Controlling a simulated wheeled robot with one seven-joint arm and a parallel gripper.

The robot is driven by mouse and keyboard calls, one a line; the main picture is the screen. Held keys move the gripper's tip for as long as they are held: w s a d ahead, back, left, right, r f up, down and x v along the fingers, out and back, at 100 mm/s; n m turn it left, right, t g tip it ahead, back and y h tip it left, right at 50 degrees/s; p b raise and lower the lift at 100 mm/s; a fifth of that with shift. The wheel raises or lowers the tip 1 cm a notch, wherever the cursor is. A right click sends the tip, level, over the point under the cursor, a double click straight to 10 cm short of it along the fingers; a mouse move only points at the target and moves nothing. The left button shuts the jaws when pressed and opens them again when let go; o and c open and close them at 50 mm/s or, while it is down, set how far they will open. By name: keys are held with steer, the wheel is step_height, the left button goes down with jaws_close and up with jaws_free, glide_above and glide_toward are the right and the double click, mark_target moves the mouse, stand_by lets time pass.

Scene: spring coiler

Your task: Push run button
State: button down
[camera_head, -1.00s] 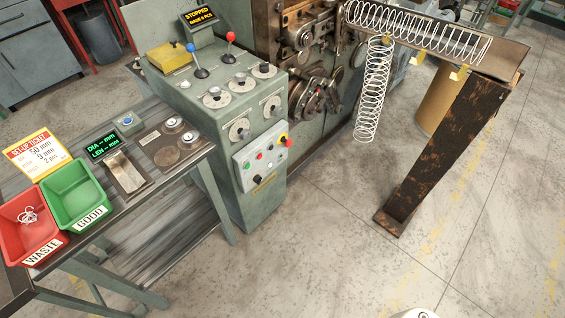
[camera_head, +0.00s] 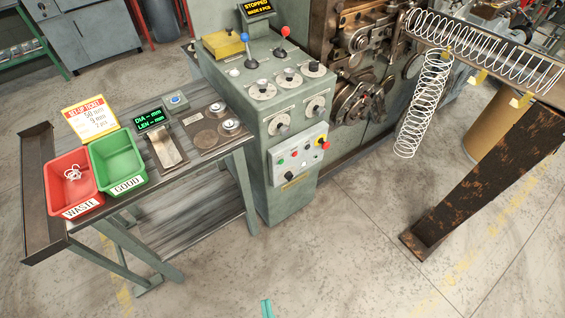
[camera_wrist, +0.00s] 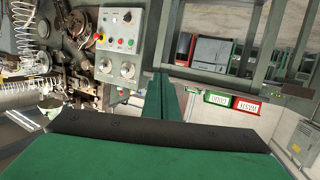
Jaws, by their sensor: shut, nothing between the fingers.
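The grey button panel (camera_head: 298,154) is on the front of the green control cabinet (camera_head: 288,205). It carries a green button (camera_head: 281,162), a red button (camera_head: 294,153) and a red-on-yellow mushroom button (camera_head: 323,143). The labels are too small to read. The panel also shows in the wrist view (camera_wrist: 122,18), turned round, at the upper left. My gripper (camera_head: 266,308) shows only as a small teal tip at the bottom edge, well short of the panel. In the wrist view its green fingers (camera_wrist: 163,92) are together and empty, touching nothing. The status display (camera_head: 257,8) reads STOPPED.
Left of the cabinet is a bench with a red WASTE bin (camera_head: 74,181), a green GOOD bin (camera_head: 119,161) and a gauge (camera_head: 165,146). Right are the coiler, hanging springs (camera_head: 424,105) and a rusty chute leg (camera_head: 485,185). The floor before the cabinet is clear.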

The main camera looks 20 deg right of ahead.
mark_target(281, 162)
steer(key=w+d+f+h, duration=0.2)
steer(key=w+d+f, duration=0.1)
steer(key=w+f, duration=0.55)
steer(key=w+d+g+h, duration=0.1)
steer(key=w+d, duration=0.7)
steer(key=w, duration=0.6)
steer(key=w+d+h, duration=0.2)
steer(key=w+d, duration=0.7)
steer(key=w, duration=0.5)
steer(key=shift+w+d+f+n+g, duration=0.15)
steer(key=shift+w+f+n+g, duration=0.2)
steer(key=shift+n+g, duration=0.05)
steer(key=shift+w, duration=0.15)
steer(key=w+a, duration=0.3)
steer(key=w, duration=0.5)
steer(key=shift+w+a, duration=0.1)
steer(key=shift+w, duration=0.05)
steer(key=shift+w, duration=0.25)
